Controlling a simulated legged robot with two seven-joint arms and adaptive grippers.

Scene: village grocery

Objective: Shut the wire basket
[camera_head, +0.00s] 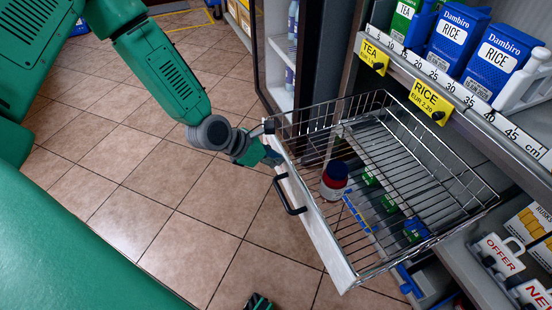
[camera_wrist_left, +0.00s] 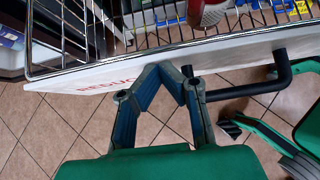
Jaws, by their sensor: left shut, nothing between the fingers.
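The wire basket (camera_head: 385,185) is pulled out from the shelf on the right, over the tiled floor. Its white front panel (camera_head: 318,225) has a black bar handle (camera_head: 290,195), which also shows in the left wrist view (camera_wrist_left: 280,75). My left gripper (camera_head: 272,157) is at the front panel, beyond the handle. In the left wrist view its fingers (camera_wrist_left: 165,70) are shut and empty, close against the panel; contact is unclear. Only the tip of my right gripper (camera_head: 258,301) shows at the bottom edge.
Blue rice boxes (camera_head: 455,42) stand on the shelf above the basket, behind yellow price tags (camera_head: 432,100) and a ruler strip. A lower shelf holds boxes with an offer sign (camera_head: 500,255). A dark upright frame stands beside the basket's far side. Floor left of the basket is clear.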

